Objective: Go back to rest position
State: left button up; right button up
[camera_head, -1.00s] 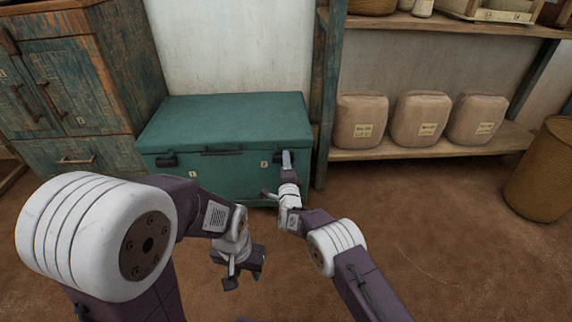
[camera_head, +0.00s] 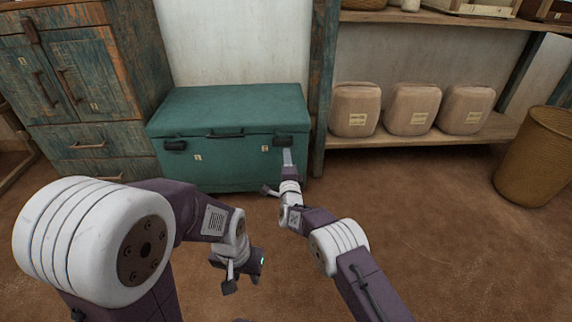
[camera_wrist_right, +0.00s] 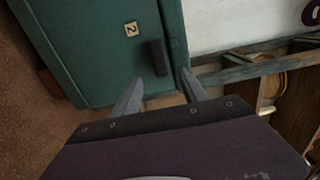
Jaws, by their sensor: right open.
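The rest position itself is not marked by anything in view. A closed teal chest (camera_head: 225,165) stands against the wall, with a dark latch (camera_head: 284,140) near its label 2. My right gripper (camera_head: 288,157) is just in front of and below that latch in the head view. In the right wrist view the right gripper (camera_wrist_right: 160,88) is open and empty, its two fingers apart, with the latch (camera_wrist_right: 158,57) beyond the fingertips. My left gripper (camera_head: 240,275) hangs low over the floor, pointing down, with nothing visible in it; its jaw opening is unclear.
A worn wooden cabinet (camera_head: 95,100) stands left of the chest. To the right, a shelf (camera_head: 400,158) holds three brown bundles (camera_head: 412,110). A woven basket (camera_head: 538,155) stands at far right. The earth floor (camera_head: 420,230) between is clear.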

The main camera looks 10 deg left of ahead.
jog(key=w+d+r+m+t+h+p, duration=0.1)
jog(key=w+d+r+h+p, duration=0.15)
jog(key=d+r+p, duration=0.95)
jog(key=w+d+r+m+t+h+b, duration=0.1)
jog(key=w+d+r+m+h, duration=0.35)
jog(key=r, duration=1.55)
jog(key=s+d+r+n+g+y+p, duration=0.25)
jog(key=s+d+r+n+p, duration=0.45)
jog(key=d, duration=0.4)
jog(key=s+d+f+n+g+p, duration=0.15)
jog(key=s+f+n+g, duration=0.45)
jog(key=s, duration=0.8)
jog(key=s+d+f+n+g+p, duration=0.1)
jog(key=s+d+f+n+g, duration=0.2)
jog(key=s+f+g, duration=0.7)
jog(key=s+d+f+n+p, duration=0.15)
jog(key=s+f+n, duration=0.4)
jog(key=s, duration=1.15)
notch_tip(320, 180, up, 38)
jog(key=m+p, duration=0.1)
jog(key=p, duration=3.6)
jog(key=shift+w, duration=0.2)
